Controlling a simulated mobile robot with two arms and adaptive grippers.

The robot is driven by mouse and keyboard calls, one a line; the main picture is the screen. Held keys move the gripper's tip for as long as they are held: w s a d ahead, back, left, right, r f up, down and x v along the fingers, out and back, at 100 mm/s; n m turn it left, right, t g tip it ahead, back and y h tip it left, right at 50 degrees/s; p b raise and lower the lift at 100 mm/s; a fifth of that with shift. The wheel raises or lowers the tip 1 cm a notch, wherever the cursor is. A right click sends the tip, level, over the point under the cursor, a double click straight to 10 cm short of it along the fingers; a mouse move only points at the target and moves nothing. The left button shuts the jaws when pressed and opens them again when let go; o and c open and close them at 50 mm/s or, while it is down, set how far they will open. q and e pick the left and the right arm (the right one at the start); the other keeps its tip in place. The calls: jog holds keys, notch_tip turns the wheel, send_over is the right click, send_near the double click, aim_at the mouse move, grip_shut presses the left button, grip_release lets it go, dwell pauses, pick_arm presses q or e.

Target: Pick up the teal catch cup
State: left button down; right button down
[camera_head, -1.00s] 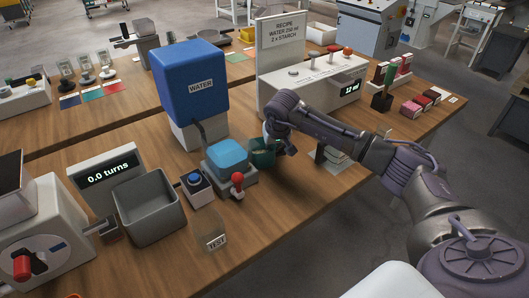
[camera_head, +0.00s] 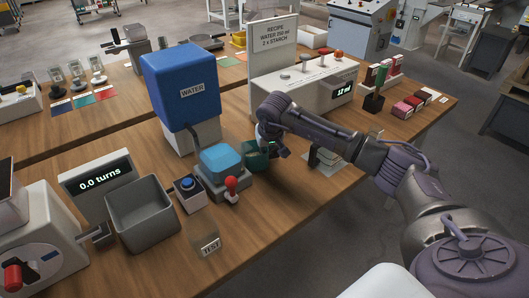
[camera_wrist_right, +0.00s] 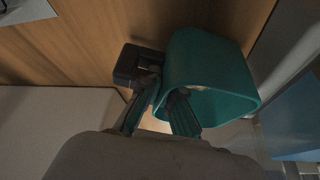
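The teal catch cup (camera_head: 256,157) stands on the wooden bench just right of the blue-topped unit. In the right wrist view the cup (camera_wrist_right: 228,72) is large, its open mouth toward the lower right. My right gripper (camera_head: 271,150) is at the cup's right side in the head view. In the wrist view my right gripper (camera_wrist_right: 164,90) has its fingers astride the cup's near wall: one shows against the inside, the other is outside, beside a dark block. Whether the fingers press on the wall is not clear. My left gripper is not in view.
A blue-topped unit (camera_head: 222,160) with a red-knobbed lever (camera_head: 231,185) stands close left of the cup. The blue water tank (camera_head: 185,85) rises behind it. The white recipe console (camera_head: 305,88) is behind the gripper. Bare bench lies in front of the cup.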

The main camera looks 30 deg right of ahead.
jog(key=shift+r, duration=0.5)
jog(key=d+b, duration=0.2)
jog(key=d, duration=0.2)
jog(key=shift+w+d, duration=0.1)
jog(key=shift+w, duration=0.1)
notch_tip(320, 180, up, 14)
jog(key=shift+f+b, duration=0.15)
jog(key=shift+b, duration=0.2)
dwell(1.4)
